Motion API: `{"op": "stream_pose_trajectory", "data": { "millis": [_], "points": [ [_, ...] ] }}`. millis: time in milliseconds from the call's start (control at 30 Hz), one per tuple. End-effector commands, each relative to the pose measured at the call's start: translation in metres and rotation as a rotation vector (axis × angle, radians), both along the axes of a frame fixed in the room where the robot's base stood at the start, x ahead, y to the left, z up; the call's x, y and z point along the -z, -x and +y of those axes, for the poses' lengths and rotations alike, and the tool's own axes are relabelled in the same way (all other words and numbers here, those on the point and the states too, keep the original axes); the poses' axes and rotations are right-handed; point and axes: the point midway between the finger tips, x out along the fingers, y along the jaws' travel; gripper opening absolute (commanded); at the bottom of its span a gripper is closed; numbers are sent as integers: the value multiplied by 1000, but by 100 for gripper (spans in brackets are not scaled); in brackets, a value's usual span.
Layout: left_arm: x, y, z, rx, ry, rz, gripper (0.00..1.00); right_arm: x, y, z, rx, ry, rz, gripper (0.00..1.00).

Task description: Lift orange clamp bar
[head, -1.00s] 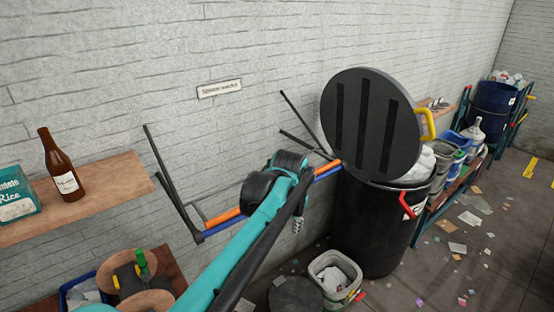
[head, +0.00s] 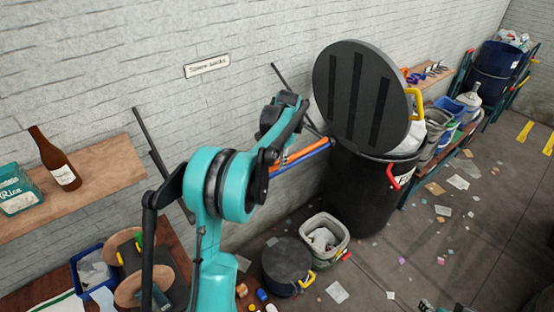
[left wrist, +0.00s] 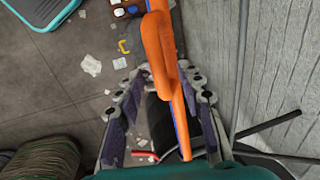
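The orange clamp bar (head: 301,152) shows in the head view beside the wall, just above a blue bar (head: 300,160). My left arm covers their left part. In the left wrist view the orange bar (left wrist: 160,45) runs from the top edge down between the fingers of my left gripper (left wrist: 168,85). These fingers are spread, with room on both sides of the bar, so the gripper is open. In the head view its fingertips are hidden behind the wrist. Small dark parts at the bottom edge may be my right gripper (head: 443,306), too cut off to read.
A black bin (head: 365,200) with a raised lid (head: 360,95) stands right of the bars. Dark brackets (head: 155,150) stick out from the wall. A shelf (head: 105,175) holds a bottle (head: 55,160) and rice box (head: 18,192). A small grey bin (head: 324,236) stands below.

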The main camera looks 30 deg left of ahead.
Motion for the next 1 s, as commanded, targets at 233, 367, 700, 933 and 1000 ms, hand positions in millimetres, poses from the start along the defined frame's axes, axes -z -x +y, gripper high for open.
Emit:
{"op": "stream_pose_trajectory", "data": {
  "millis": [233,367,700,933,1000],
  "points": [
    [12,-1,2,0,0,0,38,-1,0,0,0,0,0,40],
    [12,-1,2,0,0,-1,38,-1,0,0,0,0,0,40],
    [11,-1,2,0,0,0,0,-1,0,0,0,0,0,40],
    [7,4,4,-1,23,9,0,-3,0,0,0,0,0,40],
    [2,8,6,-2,42,18,0,-5,0,0,0,0,0,40]
  ]
}}
